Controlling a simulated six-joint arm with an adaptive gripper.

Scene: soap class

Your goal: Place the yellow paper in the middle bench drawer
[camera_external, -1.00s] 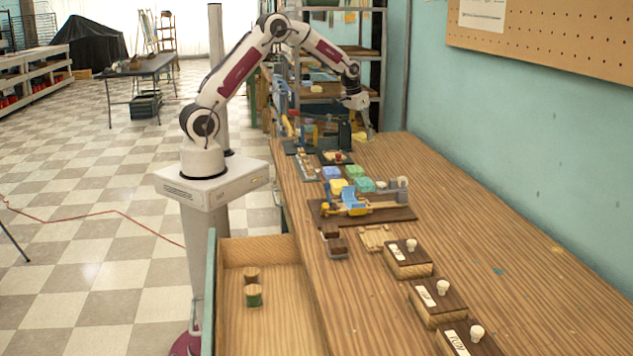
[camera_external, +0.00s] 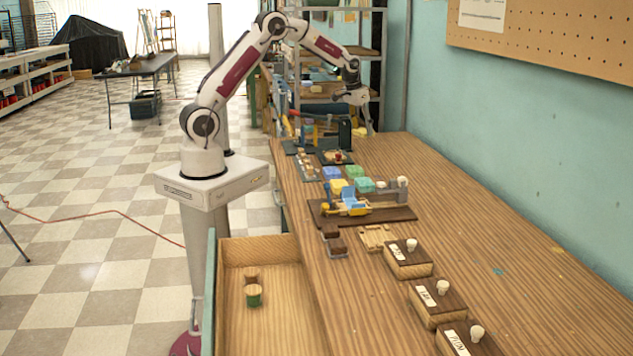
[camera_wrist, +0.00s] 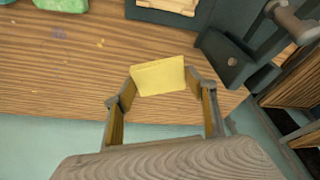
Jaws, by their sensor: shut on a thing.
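The yellow paper (camera_wrist: 159,77) is a small pale yellow sheet. In the wrist view it sits between the two fingertips of my gripper (camera_wrist: 160,88), which is shut on it. The bench top shows behind it in that view. An open wooden drawer (camera_external: 262,320) juts out from the bench's near left side. I cannot tell whether it is the middle one. Two small spools (camera_external: 253,295) stand in it.
The wooden bench (camera_external: 480,240) carries coloured soap blocks (camera_external: 354,171), a blue and yellow tool (camera_external: 349,201) on a dark board, and several stamp blocks (camera_external: 408,258) along the right. A dark machine (camera_wrist: 240,60) stands close to my gripper. The bench's right strip is mostly clear.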

